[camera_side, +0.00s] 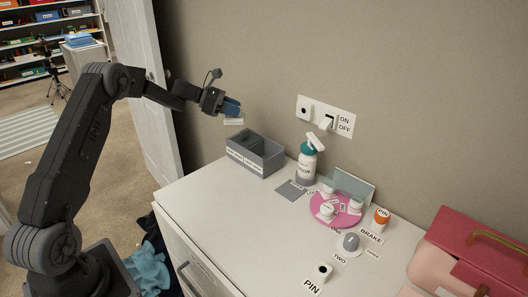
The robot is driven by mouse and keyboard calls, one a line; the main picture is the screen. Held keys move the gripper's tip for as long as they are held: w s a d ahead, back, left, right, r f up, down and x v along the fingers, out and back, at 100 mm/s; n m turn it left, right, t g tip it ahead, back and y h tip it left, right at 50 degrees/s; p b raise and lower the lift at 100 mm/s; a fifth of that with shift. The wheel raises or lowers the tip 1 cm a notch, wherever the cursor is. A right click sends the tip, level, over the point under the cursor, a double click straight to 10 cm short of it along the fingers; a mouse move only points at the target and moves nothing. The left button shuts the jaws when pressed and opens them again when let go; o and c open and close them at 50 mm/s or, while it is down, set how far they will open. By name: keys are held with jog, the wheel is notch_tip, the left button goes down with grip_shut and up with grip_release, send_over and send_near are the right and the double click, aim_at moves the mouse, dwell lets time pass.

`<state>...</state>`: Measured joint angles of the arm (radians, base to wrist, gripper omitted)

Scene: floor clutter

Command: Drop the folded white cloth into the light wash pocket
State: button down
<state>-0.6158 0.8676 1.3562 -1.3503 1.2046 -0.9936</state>
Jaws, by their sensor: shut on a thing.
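My gripper (233,113) has blue fingertips and is up in the air near the wall, above the back left of the white cabinet top. It is shut on the folded white cloth (233,121), a small flat white piece showing just under the fingertips. Below and slightly right stands a grey open box (268,159) with a divider and white labels along its front. The label words are too small to read, so I cannot tell which pocket is the light wash one. The cloth is above the box and apart from it.
A teal-capped bottle (307,162) stands right of the box, near a pink round tray (322,217) with white items. A wall switch plate (325,116) is behind. A red case (480,250) sits at right. Light blue cloth (148,268) lies on the floor by my base.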

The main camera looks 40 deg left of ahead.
jog(key=w+d+f, duration=0.6)
jog(key=d+f, duration=0.1)
jog(key=f, duration=0.3)
jog(key=shift+w+d, duration=0.25)
jog(key=shift+w, duration=0.1)
jog(key=shift+f, duration=0.15)
jog(key=shift+f, duration=0.35)
jog(key=c, duration=0.9)
grip_release()
jog(key=shift+c, duration=0.2)
jog(key=shift+r, duration=0.1)
